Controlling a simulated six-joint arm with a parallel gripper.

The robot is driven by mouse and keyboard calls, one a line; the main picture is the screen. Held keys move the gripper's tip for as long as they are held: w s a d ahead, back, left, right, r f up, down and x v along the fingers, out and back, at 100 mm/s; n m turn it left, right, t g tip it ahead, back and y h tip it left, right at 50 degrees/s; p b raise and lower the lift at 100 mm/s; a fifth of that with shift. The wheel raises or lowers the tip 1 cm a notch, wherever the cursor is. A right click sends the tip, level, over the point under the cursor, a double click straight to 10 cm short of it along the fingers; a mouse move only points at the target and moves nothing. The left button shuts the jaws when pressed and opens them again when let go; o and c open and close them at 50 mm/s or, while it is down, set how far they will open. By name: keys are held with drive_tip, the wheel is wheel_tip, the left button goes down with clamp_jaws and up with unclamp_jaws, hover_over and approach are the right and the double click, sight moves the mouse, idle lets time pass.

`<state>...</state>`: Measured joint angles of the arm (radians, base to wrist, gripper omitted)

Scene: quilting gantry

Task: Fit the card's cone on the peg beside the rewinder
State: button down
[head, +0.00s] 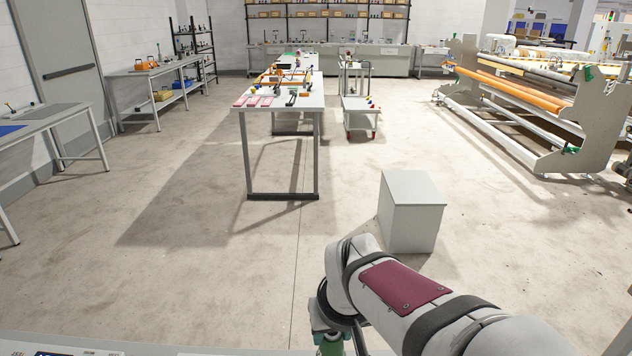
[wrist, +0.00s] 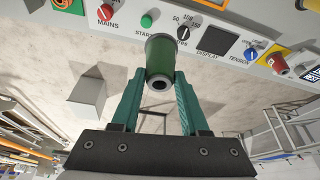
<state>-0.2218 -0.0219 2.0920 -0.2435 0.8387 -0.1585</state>
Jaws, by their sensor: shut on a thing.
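My gripper (wrist: 160,88), with two teal fingers, is shut on a dark green cone (wrist: 160,50) in the wrist view. The cone's end with a dark round hole faces the camera, and its other end points toward a grey control panel (wrist: 212,20). A green card-like patch with an orange shape (wrist: 68,5) shows at the panel's top left, cut by the frame edge. I cannot make out the peg or the rewinder. In the head view, the cone cannot be made out; the lower end of my arm is cut by the bottom edge.
The panel carries a red mains button (wrist: 105,12), a green start button (wrist: 147,20), a display (wrist: 217,40), a blue tension knob (wrist: 251,54) and a red knob on yellow (wrist: 277,64). A grey box (head: 412,215) stands on the floor. A long worktable (head: 312,100) stands beyond.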

drive_tip(key=d+r+m, duration=0.2)
drive_tip(key=d+r, duration=0.2)
drive_tip(key=d, duration=0.3)
drive_tip(key=a+f+n, duration=0.1)
drive_tip(key=a+n, duration=0.1)
drive_tip(key=s+a+f+n+y, duration=0.1)
drive_tip(key=a+n, duration=0.2)
drive_tip(key=s+a+f+n+g+y, duration=0.1)
drive_tip(key=a+n, duration=0.1)
drive_tip(key=shift+a+f+n, duration=0.2)
drive_tip(key=shift+f+n, duration=0.1)
drive_tip(key=shift+n, duration=0.1)
drive_tip(key=s+a+f+n+g, duration=0.2)
drive_tip(key=s+a+f+n, duration=0.3)
drive_tip(key=a, duration=0.3)
drive_tip(key=s+a+f+n+g, duration=0.2)
drive_tip(key=s+a+f+n, duration=0.4)
drive_tip(key=a+f+n, duration=0.1)
drive_tip(key=s+a+f+n+g, duration=0.1)
drive_tip(key=s+a+f+n, duration=0.5)
drive_tip(key=a, duration=0.5)
drive_tip(key=shift+s+f+n+g, duration=0.1)
drive_tip(key=shift+f+n+g, duration=0.3)
drive_tip(key=shift+f+n, duration=0.25)
